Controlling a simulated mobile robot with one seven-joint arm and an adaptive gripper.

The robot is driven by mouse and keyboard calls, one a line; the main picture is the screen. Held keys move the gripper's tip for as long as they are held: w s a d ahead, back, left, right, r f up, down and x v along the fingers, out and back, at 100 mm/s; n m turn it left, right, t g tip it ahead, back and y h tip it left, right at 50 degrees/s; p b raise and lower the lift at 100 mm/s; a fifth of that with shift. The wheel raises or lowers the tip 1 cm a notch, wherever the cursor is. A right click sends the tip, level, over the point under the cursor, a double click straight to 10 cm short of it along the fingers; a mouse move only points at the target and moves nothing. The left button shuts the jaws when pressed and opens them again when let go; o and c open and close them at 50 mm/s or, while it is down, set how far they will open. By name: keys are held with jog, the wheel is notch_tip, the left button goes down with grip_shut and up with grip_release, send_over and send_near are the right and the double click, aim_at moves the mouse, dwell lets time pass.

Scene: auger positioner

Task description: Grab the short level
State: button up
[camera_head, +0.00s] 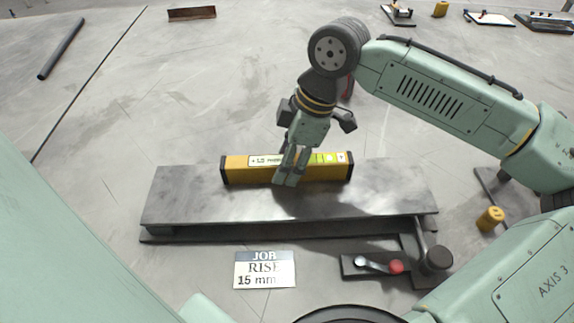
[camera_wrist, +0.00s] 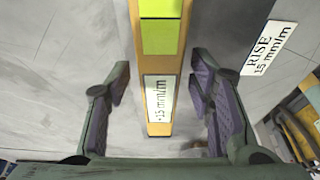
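The level, a yellow bar with black end caps (camera_head: 327,172), lies lengthwise on a grey metal plate (camera_head: 185,200). It has a white label and green panels on top, and it also shows in the wrist view (camera_wrist: 162,60), where the label reads about 15 mm/m. My gripper (camera_head: 288,176) points down over the middle of the level and hides part of it. In the wrist view my gripper (camera_wrist: 159,88) is open, one finger on each side of the bar, with a gap on both sides. Whether the fingertips reach below its top I cannot tell.
A job sign (camera_head: 264,269) reading RISE 15 mm lies in front of the plate. A crank with a red knob (camera_head: 396,267) sits at the plate's front right, with a yellow weight (camera_head: 490,219) beyond. A dark rod (camera_head: 62,48) lies far left; the floor behind is mostly clear.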

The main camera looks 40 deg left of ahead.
grip_shut()
dwell(0.4)
jog(key=shift+r, duration=0.1)
